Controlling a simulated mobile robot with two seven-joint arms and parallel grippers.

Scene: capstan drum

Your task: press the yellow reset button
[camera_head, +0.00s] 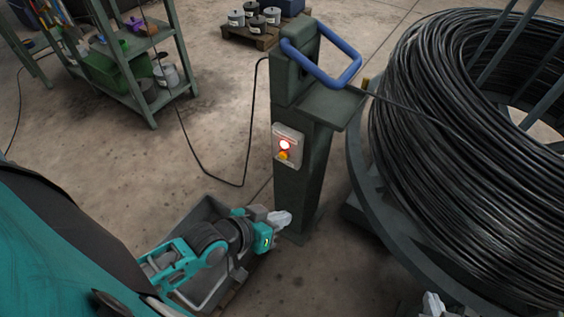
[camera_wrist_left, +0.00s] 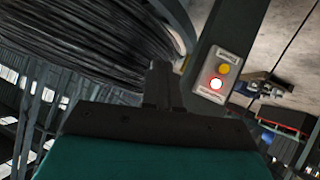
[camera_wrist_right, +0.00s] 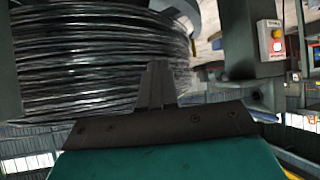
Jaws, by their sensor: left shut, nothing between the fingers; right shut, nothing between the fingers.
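The yellow reset button (camera_head: 283,155) sits on a small grey control box (camera_head: 290,137) on the dark green post, just below a lit red-white lamp (camera_head: 284,145). The button also shows in the left wrist view (camera_wrist_left: 223,69) and small in the right wrist view (camera_wrist_right: 277,46). My left gripper (camera_head: 284,218) is shut and empty, below the box and beside the lower post, apart from the button. In the left wrist view its fingers (camera_wrist_left: 160,80) point left of the box. My right gripper (camera_head: 432,302) is shut and empty at the bottom edge, near the drum.
A large coil of black cable (camera_head: 450,150) on its drum fills the right. A blue handle (camera_head: 335,60) tops the post (camera_head: 305,185). A grey bin (camera_head: 212,285) stands under my left arm. A green shelf (camera_head: 150,90) is at back left. Open floor lies left of the post.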

